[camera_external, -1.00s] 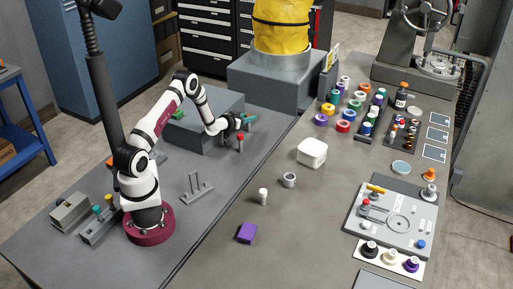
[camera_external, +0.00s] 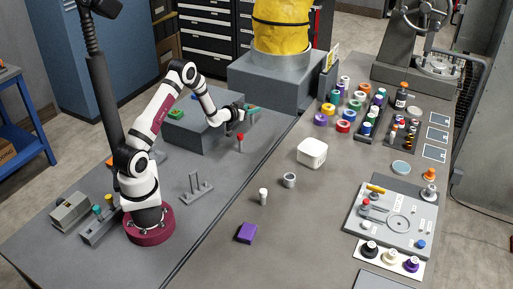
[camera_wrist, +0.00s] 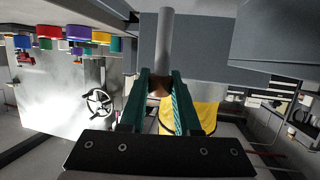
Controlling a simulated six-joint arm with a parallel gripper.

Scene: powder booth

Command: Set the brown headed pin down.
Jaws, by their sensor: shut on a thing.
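My gripper (camera_external: 252,109) is raised beside the grey block on the left bench, its teal fingers pointing right. In the wrist view the two teal fingers (camera_wrist: 162,92) are closed on the brown head (camera_wrist: 159,86) of a pin. The pin's grey shank (camera_wrist: 166,42) sticks out beyond the fingers, toward the top of the picture. The fingers partly hide the head. In the outside view the held pin is too small to make out clearly.
A red-headed pin (camera_external: 240,142) stands on the left bench just below my gripper. The grey block (camera_external: 200,137) carries a green piece (camera_external: 176,114). A grey rack with uprights (camera_external: 197,188) stands nearer my base. Bare bench lies between them.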

